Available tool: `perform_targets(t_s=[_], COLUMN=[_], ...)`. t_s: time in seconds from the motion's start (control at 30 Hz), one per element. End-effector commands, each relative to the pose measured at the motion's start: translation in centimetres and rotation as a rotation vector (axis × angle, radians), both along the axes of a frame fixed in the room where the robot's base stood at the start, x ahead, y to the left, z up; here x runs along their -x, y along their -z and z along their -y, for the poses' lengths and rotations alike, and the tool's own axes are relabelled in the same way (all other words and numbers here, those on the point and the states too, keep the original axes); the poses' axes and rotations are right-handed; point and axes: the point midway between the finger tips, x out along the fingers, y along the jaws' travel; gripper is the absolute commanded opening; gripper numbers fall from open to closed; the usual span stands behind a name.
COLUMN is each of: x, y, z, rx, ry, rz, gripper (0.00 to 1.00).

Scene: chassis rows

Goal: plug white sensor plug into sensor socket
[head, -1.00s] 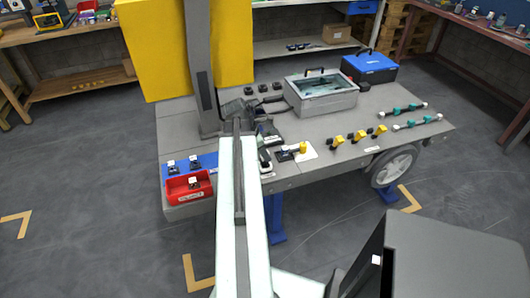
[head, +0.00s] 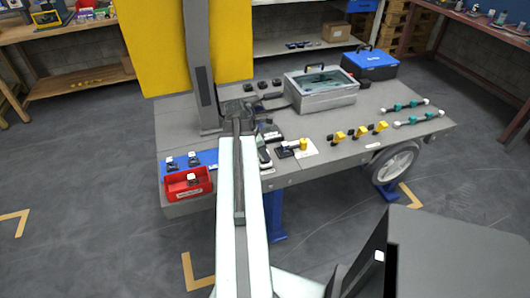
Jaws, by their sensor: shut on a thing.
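My pale arm reaches over the grey cart bench, and my dark gripper (head: 239,112) is at its far end, beside the base of the grey column. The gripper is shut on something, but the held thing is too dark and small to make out. I cannot tell the white sensor plug or the sensor socket for certain. Small dark parts with white tops sit on a blue tray (head: 208,158) and in a red bin (head: 201,190) at the left front. Dark parts (head: 272,135) and a black-and-white piece (head: 264,156) lie just right of my arm.
A grey column (head: 197,60) and a yellow panel (head: 155,60) stand behind the gripper. A clear-lidded grey case (head: 322,100), a blue toolbox (head: 371,66), several yellow connectors (head: 359,134) and teal-and-white cables (head: 413,121) occupy the right side. The middle front has bare room.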

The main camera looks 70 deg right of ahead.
Motion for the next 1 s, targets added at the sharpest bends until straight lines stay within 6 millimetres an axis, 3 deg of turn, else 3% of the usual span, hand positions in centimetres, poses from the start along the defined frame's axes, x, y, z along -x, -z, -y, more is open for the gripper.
perform_targets(t_s=[0.2,0.23,0.3,0.67,0.83,1.0], x=[0.0,0.0,0.0,-0.1,-0.5,-1.5], y=[0.7,0.5,0.5,0.2,-1.6,-4.7], z=[0.0,0.0,0.0,0.0,-0.4,-1.1], rx=[0.0,0.0,0.0,0.0,0.0,0.0], ry=[0.0,0.0,0.0,-0.001,-0.001,-0.002], rz=[0.0,0.0,0.0,0.0,0.0,0.0], gripper=[0.0,0.3,0.47,0.47,0.47,0.47])
